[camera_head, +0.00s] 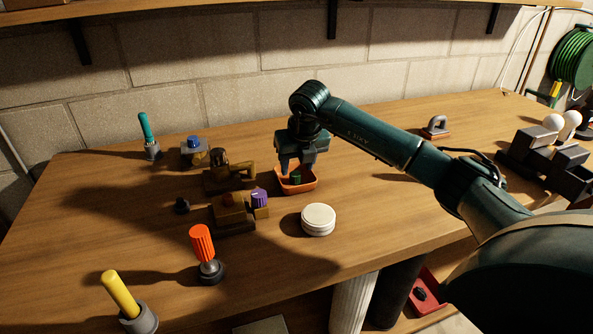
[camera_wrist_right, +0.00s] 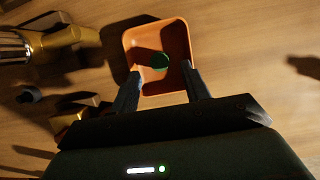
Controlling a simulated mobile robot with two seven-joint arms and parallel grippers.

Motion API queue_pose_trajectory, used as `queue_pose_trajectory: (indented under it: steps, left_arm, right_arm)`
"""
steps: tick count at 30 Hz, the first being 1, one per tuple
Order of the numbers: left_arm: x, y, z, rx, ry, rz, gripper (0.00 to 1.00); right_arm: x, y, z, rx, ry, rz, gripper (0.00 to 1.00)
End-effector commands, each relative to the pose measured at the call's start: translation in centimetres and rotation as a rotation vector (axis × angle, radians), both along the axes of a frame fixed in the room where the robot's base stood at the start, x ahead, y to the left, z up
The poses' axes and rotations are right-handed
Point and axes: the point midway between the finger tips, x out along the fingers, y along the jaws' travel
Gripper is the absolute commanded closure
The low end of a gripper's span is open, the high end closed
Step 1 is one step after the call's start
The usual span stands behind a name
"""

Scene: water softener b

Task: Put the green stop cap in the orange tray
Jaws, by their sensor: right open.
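The orange tray (camera_head: 308,185) sits on the wooden workbench near the middle. The green stop cap (camera_head: 296,178) is inside the tray, and in the right wrist view the cap (camera_wrist_right: 159,61) lies within the walls of the tray (camera_wrist_right: 174,28). My right gripper (camera_head: 294,168) is just above the tray, pointing down. In the right wrist view its two fingers (camera_wrist_right: 163,80) are spread apart with the cap between and beyond them, and nothing is held. My left gripper is in neither view.
Brass valve bodies with a purple knob (camera_head: 259,197) stand left of the tray. A white round lid (camera_head: 318,219) lies in front. An orange-handled tool (camera_head: 202,243) and a yellow-handled one (camera_head: 120,294) stand front left. Dark blocks (camera_head: 545,155) are at the right.

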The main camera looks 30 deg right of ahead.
Motion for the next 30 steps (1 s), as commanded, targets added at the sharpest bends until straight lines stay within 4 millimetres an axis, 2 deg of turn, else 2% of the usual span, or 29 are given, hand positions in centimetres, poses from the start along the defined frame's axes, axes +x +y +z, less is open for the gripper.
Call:
queue_pose_trajectory:
  steps: [1,6,12,18,30]
  left_arm:
    - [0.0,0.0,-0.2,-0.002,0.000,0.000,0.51]
    - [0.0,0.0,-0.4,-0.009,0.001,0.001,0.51]
    - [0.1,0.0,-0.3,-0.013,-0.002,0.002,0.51]
    - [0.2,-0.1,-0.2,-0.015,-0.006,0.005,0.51]
    - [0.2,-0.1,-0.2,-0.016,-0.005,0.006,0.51]
  right_arm:
    - [-0.3,0.0,1.2,-0.002,-0.006,0.001,0.53]
    - [-1.6,0.3,4.7,-0.001,-0.006,0.001,0.53]
    - [-2.6,0.6,7.6,0.000,-0.003,-0.001,0.53]
    - [-3.0,0.7,8.5,0.000,-0.001,0.000,0.53]
    - [-3.0,0.7,8.5,0.000,0.000,0.000,0.53]
